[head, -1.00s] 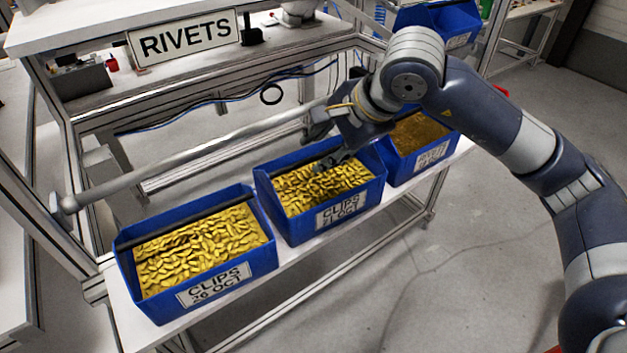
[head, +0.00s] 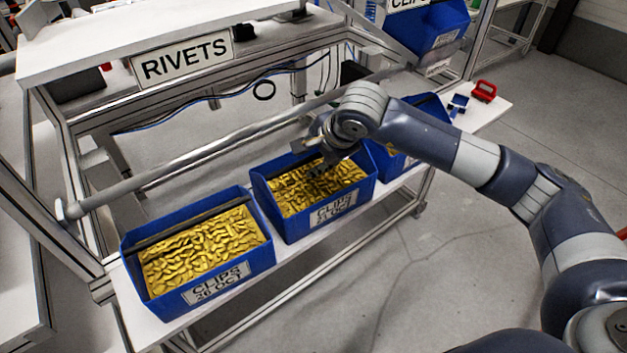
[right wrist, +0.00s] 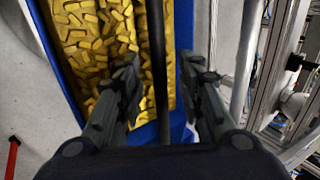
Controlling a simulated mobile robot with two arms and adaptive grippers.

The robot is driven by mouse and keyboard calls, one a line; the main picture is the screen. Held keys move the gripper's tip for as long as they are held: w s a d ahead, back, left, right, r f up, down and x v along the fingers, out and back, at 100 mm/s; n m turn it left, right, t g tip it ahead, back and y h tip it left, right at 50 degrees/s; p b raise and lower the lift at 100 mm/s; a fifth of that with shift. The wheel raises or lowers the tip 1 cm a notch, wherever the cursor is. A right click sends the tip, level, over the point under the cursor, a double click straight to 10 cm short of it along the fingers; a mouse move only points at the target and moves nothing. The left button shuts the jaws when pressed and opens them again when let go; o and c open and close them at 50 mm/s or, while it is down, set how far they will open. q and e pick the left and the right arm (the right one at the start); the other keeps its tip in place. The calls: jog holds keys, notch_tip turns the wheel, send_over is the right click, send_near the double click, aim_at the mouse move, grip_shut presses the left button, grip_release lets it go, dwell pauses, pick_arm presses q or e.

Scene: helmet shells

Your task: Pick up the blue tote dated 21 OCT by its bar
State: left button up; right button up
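The blue tote labelled CLIPS 21 OCT (head: 272,212) is the middle one on the white lower shelf, filled with yellow clips. Its lettering is blurred now but reads 21 OCT in the earlier frame. Its dark bar (right wrist: 158,50) runs across the tote near its back side. My right gripper (head: 318,168) is low over the back part of this tote. In the right wrist view its fingers (right wrist: 160,75) are apart, with the bar between them; I cannot tell whether either finger touches it. My left gripper is not in view.
The tote labelled CLIPS 26 OCT (head: 262,259) stands to the left. Another blue tote (head: 428,103) stands to the right, partly behind my arm. A grey rail (head: 190,160) runs behind the totes, under the RIVETS sign (head: 185,60). A red object (head: 484,91) lies on the shelf's far end.

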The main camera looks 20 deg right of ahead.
jog(key=shift+w+f, duration=0.2)
jog(key=shift+s, duration=0.1)
grip_shut()
jog(key=shift+r, duration=0.1)
jog(key=shift+r, duration=0.1)
